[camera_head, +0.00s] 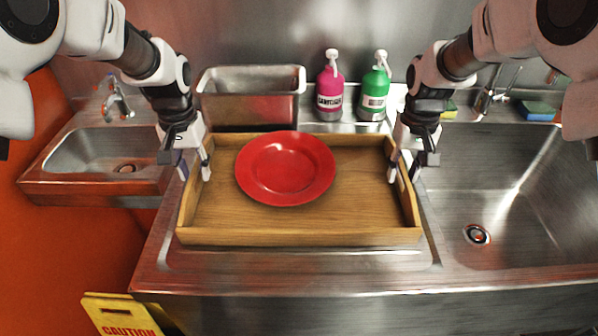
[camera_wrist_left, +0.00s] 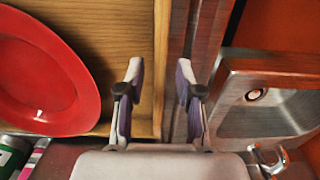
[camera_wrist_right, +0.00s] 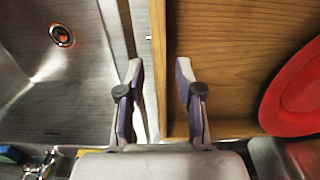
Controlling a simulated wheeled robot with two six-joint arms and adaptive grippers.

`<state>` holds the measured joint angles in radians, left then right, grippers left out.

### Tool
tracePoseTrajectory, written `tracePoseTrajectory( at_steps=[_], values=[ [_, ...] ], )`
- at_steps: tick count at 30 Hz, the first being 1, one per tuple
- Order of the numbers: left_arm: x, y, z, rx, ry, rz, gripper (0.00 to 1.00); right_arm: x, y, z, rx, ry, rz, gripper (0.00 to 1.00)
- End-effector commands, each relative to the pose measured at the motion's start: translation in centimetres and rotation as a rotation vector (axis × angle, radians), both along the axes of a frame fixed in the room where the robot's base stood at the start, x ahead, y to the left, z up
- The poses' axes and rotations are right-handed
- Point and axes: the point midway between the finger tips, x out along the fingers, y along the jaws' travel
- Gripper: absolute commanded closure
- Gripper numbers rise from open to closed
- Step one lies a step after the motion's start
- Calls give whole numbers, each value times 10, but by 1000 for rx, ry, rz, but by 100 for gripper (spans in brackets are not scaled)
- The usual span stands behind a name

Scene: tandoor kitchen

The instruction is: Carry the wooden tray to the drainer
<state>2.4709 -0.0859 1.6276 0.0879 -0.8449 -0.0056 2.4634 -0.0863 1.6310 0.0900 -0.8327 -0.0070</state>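The wooden tray (camera_head: 300,235) lies on the steel drainer area between two sinks. A red plate (camera_head: 286,168) rests in it, left of its middle. My left gripper (camera_head: 193,172) is open at the tray's left end; in the left wrist view its fingers (camera_wrist_left: 160,85) stand on either side of the tray's end wall (camera_wrist_left: 160,70). My right gripper (camera_head: 405,172) is open at the tray's right end; in the right wrist view its fingers (camera_wrist_right: 160,85) stand on either side of the right end wall (camera_wrist_right: 157,60). Neither gripper visibly pinches the wall.
A steel bin (camera_head: 251,97), a pink bottle (camera_head: 329,92) and a green bottle (camera_head: 374,92) stand behind the tray. A large sink (camera_head: 500,200) is on the right, with a sponge (camera_head: 538,110) behind it. A small basin (camera_head: 105,150) is on the left. A yellow caution sign (camera_head: 120,315) stands below.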

Motion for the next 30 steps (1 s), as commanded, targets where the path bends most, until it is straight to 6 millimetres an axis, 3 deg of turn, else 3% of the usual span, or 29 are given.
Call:
tracePoseTrajectory(
  at_steps=[15,22,30],
  values=[
    [0,0,108,1,-5,0,65,0,0,0,0,0,0,65],
    [-1,0,119,1,-2,0,65,1,0,14,1,-3,-1,65],
    [-1,0,118,1,-2,0,65,0,0,80,1,-5,-1,65]
  ],
)
